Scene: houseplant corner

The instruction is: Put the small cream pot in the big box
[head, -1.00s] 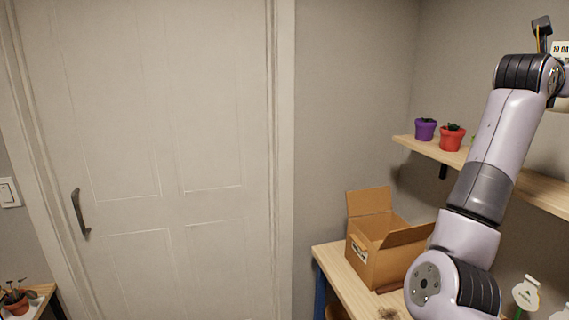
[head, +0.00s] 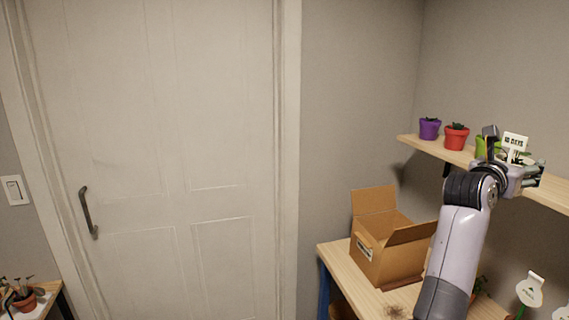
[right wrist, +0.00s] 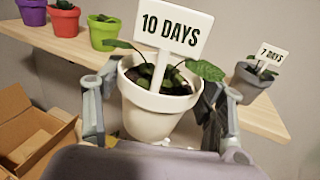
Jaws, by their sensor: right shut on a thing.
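The small cream pot (right wrist: 150,122) holds a leafy plant and a white "10 DAYS" sign. In the right wrist view my right gripper (right wrist: 157,105) is shut on it, one finger on each side. The pot is upright and appears clear of the shelf's front edge. In the head view my right gripper (head: 528,172) is at shelf height, and the pot is mostly hidden, with the sign (head: 515,142) showing. The big box (head: 385,262) is open cardboard, on the table below and left of the gripper; it also shows in the right wrist view (right wrist: 45,155). My left gripper is not in view.
On the wall shelf (head: 557,190) stand a purple pot (head: 429,130), a red pot (head: 456,138) and a green pot (right wrist: 104,37). A grey pot (right wrist: 247,84) with a "7 DAYS" sign stands right. The box's raised flaps edge its opening. The table (head: 340,262) carries the box.

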